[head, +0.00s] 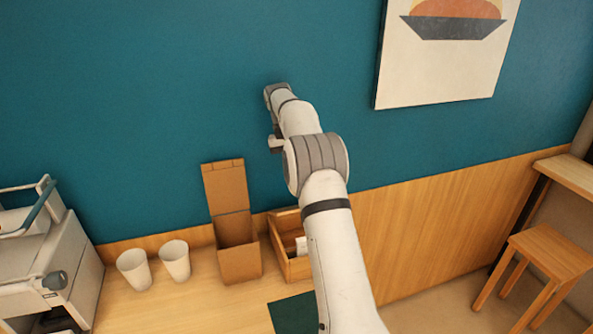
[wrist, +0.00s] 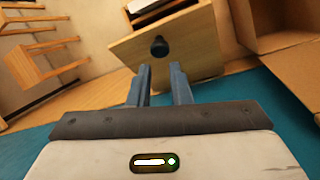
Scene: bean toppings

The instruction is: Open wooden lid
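The wooden lid (wrist: 192,52) is a light wood panel with a dark round knob (wrist: 158,46). In the wrist view it is tilted up from its box, and the box's inside with something white shows beyond it. In the head view the wooden box (head: 299,270) stands on the counter against the wall, partly hidden by my arm. My gripper (wrist: 159,67) is open and empty. Its two fingers point at the knob, which shows between and beyond the fingertips, seemingly apart from them. In the head view my gripper (head: 274,143) is high in front of the wall, above the box.
A brown box (head: 238,262) with its flap raised stands left of the wooden box. Two white cups (head: 175,260) and a grey-white machine (head: 60,265) are further left. A dark green mat (head: 288,312) lies in front. A stool (head: 550,255) is at the right.

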